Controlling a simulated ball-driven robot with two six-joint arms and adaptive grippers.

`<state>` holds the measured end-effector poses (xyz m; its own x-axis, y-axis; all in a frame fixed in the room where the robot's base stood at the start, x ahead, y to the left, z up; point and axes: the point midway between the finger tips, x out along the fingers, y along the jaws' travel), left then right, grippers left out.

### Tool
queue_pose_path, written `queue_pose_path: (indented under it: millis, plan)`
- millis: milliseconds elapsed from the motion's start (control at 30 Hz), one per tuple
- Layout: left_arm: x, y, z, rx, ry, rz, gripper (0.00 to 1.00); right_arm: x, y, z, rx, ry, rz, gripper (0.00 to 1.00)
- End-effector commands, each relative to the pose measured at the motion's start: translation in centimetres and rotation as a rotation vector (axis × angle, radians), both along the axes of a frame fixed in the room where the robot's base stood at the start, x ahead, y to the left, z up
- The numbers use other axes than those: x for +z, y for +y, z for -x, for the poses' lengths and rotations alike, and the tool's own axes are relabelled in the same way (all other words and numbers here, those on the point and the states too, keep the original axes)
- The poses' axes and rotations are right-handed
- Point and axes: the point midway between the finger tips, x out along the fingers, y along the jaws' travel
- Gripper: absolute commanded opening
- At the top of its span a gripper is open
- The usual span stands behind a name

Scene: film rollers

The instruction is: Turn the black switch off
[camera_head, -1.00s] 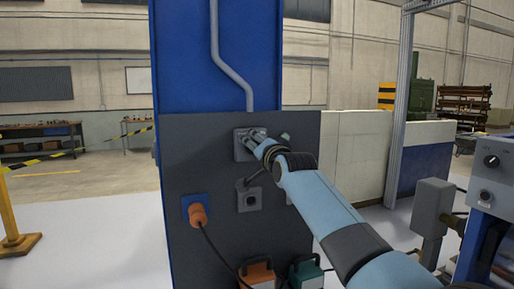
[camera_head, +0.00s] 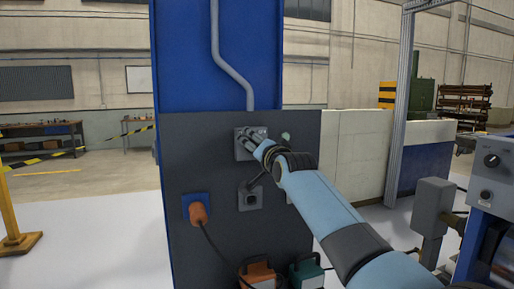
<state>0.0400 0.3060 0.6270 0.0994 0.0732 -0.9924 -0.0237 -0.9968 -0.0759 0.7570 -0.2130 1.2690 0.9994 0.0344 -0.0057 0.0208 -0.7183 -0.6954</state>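A grey switch box (camera_head: 240,151) is fixed high on the dark panel (camera_head: 185,150) of the blue column. My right gripper (camera_head: 246,136) is in front of this box, its fingertips at or very close to the box's face. The fingers and wrist cover most of the box, so the black switch and its position cannot be made out. I cannot tell whether the fingers touch it or how far apart they are. My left gripper is not in view.
Below are a grey socket (camera_head: 249,200) and an orange plug (camera_head: 198,214) with a black cable in a blue socket. An orange case (camera_head: 258,275) and a green case (camera_head: 306,272) stand at the panel's foot. A machine with a black knob (camera_head: 491,160) stands at right.

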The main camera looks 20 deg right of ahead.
Motion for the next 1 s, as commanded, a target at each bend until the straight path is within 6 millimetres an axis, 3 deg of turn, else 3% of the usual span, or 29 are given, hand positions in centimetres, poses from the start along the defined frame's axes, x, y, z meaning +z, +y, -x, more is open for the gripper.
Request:
queue_pose_path:
  millis: [367, 800, 1000]
  plan:
    - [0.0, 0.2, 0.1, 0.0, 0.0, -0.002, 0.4, 0.1, -0.1, 0.8, -0.001, -0.005, -0.001, 0.81]
    - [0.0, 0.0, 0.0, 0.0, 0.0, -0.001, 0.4, 0.1, -0.3, 9.3, 0.0, -0.003, -0.001, 0.81]
    - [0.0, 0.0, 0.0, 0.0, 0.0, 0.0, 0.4, 0.1, -0.4, 11.6, 0.001, -0.002, -0.001, 0.81]
